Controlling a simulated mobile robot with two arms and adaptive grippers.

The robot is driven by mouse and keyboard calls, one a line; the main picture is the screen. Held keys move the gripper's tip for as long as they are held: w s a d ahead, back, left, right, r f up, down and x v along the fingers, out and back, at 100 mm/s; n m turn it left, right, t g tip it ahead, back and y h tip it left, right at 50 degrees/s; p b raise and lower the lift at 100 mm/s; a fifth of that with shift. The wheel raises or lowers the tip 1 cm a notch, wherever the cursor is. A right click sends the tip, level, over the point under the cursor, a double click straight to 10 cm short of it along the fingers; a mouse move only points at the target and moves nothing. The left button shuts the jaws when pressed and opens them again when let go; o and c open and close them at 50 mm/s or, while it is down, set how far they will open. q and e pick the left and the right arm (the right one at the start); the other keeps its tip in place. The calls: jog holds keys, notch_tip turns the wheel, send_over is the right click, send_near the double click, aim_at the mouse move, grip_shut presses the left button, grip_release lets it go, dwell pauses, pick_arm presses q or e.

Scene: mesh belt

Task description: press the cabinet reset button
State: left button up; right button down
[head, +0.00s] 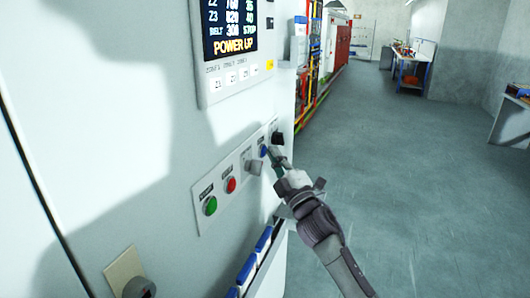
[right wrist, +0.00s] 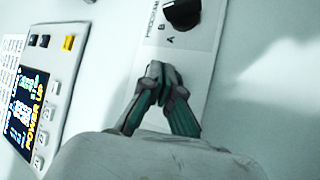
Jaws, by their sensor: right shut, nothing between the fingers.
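A row of controls sits on the white cabinet's panel (head: 197,218) in the head view. A small blue button (head: 263,151), likely the reset button, lies between a grey switch (head: 253,167) and a black knob (head: 277,138). My right gripper (head: 271,152) is shut and empty, its tips right at the blue button. I cannot tell whether they touch it. In the right wrist view the closed tips (right wrist: 160,76) lie over the panel strip below the black knob (right wrist: 182,14), and the button is hidden behind them. My left gripper is in neither view.
A green button (head: 210,205) and a red button (head: 231,184) are further along the panel. The display (head: 229,28) above reads "POWER UP" in yellow. Blue-edged bins (head: 262,240) are below the panel. Open floor (head: 420,190) lies to the right.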

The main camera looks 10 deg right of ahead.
jog(key=shift+w+a, duration=0.2)
jog(key=shift+a, duration=0.1)
dwell(0.4)
jog(key=shift+s+d, duration=0.1)
jog(key=shift+d, duration=0.05)
jog(key=shift+s+d, duration=0.4)
jog(key=shift+d, duration=0.15)
jog(key=s+d+p, duration=0.1)
jog(key=d, duration=0.1)
jog(key=s+d, duration=0.1)
jog(key=d, duration=0.1)
jog(key=shift+s+p, duration=0.35)
jog(key=shift+s, duration=0.05)
dwell(0.5)
